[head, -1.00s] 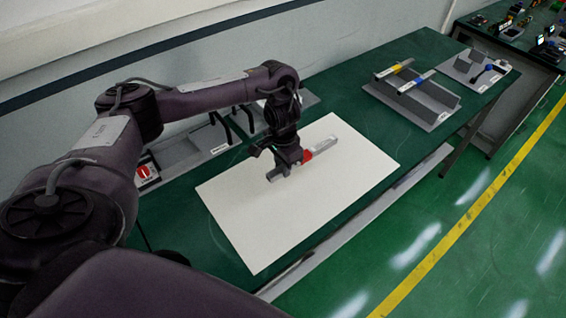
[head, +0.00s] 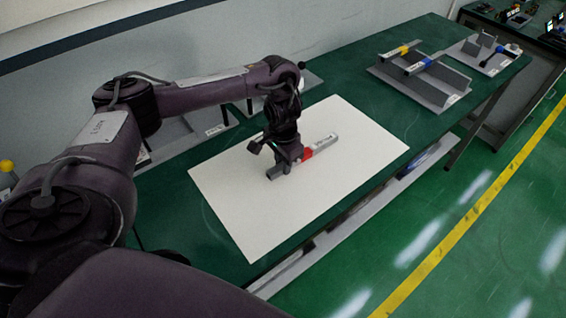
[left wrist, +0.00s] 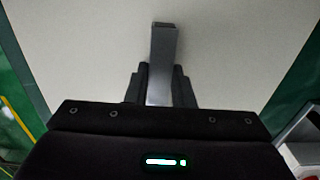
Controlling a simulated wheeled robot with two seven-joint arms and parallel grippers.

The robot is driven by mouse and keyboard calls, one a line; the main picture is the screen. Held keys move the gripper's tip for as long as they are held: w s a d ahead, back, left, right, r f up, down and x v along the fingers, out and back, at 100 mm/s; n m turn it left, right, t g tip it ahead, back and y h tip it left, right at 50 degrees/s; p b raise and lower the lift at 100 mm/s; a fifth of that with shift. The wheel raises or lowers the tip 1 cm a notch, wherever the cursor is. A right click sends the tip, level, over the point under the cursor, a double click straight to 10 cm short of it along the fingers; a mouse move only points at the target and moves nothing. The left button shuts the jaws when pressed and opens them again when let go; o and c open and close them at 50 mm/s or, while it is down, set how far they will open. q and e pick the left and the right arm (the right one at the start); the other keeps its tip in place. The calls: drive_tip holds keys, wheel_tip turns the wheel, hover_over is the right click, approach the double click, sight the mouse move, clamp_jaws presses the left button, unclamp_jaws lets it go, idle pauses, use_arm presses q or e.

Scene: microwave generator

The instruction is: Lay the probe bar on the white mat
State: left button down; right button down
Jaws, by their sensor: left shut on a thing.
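The probe bar (head: 322,146) is a grey bar with a red band near its middle and a small label. In the head view it is over the middle of the white mat (head: 240,205), at or just above its surface; I cannot tell if it touches. My left gripper (head: 287,164) is shut on the bar near the red band, with a short end sticking out on the near left side. In the left wrist view the bar (left wrist: 163,62) runs between the two dark fingers (left wrist: 160,88), with the mat (left wrist: 90,40) behind it. My right gripper is not in view.
The mat lies on a green table (head: 330,85). A grey rack (head: 425,85) holds bars with yellow and blue bands at the back right. Another grey fixture (head: 490,55) stands beyond it. Grey holders (head: 205,125) stand behind the mat, along the wall.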

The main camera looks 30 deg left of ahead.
use_arm(q)
drive_tip(key=shift+f, duration=0.25)
idle(0.4)
drive_tip(key=c, duration=1.2)
unclamp_jaws()
drive_tip(key=shift+o, duration=0.2)
wheel_tip(320, 180, up, 8)
drive_tip(key=p, duration=0.3)
drive_tip(key=shift+f, duration=0.1)
drive_tip(key=shift+s+f, duration=0.1)
